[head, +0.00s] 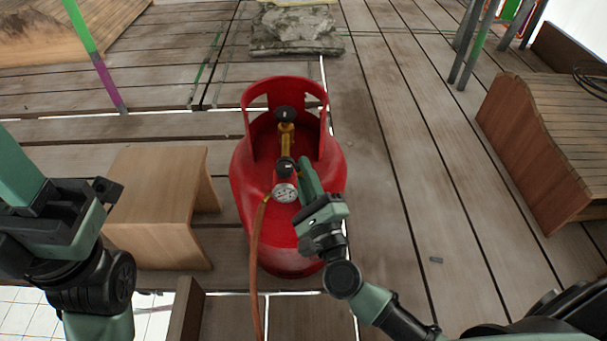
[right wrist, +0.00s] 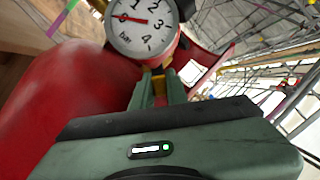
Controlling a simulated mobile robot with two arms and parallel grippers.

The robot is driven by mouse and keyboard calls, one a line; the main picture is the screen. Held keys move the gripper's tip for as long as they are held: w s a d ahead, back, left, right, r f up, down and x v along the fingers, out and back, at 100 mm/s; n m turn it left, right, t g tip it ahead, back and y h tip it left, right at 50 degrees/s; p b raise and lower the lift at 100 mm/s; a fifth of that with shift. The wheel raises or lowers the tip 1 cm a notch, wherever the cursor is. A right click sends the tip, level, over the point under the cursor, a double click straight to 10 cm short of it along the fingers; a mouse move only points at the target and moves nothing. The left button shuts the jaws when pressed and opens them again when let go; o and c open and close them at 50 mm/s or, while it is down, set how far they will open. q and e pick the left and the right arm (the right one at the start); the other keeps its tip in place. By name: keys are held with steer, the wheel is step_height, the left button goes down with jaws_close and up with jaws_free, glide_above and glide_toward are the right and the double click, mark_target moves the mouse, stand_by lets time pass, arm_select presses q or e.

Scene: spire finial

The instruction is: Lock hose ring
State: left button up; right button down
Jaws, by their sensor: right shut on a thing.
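A red gas cylinder (head: 290,225) stands upright on the planks, with a brass valve (head: 286,138) inside its collar. A red regulator with a round pressure gauge (head: 285,192) sits at the valve; the gauge is large in the right wrist view (right wrist: 143,22), its needle near 0. An orange-brown hose (head: 257,262) runs down from the regulator's left side. My right gripper (head: 303,165) is at the regulator, its fingers (right wrist: 160,88) shut on a small brass-coloured ring (right wrist: 153,76) below the gauge. The ring is mostly hidden. My left gripper (head: 85,195) is apart from the cylinder; its fingertips are unclear.
A wooden stool (head: 155,205) stands left of the cylinder. A stone block (head: 295,30) lies behind it. A slatted wooden bench (head: 555,135) is at the right, and coloured scaffold poles (head: 95,55) rise at the back. The planks right of the cylinder are mostly clear.

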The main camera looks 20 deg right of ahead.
steer(key=shift+f, duration=0.1)
steer(key=c, duration=1.4)
jaws_free()
steer(key=shift+s, duration=0.1)
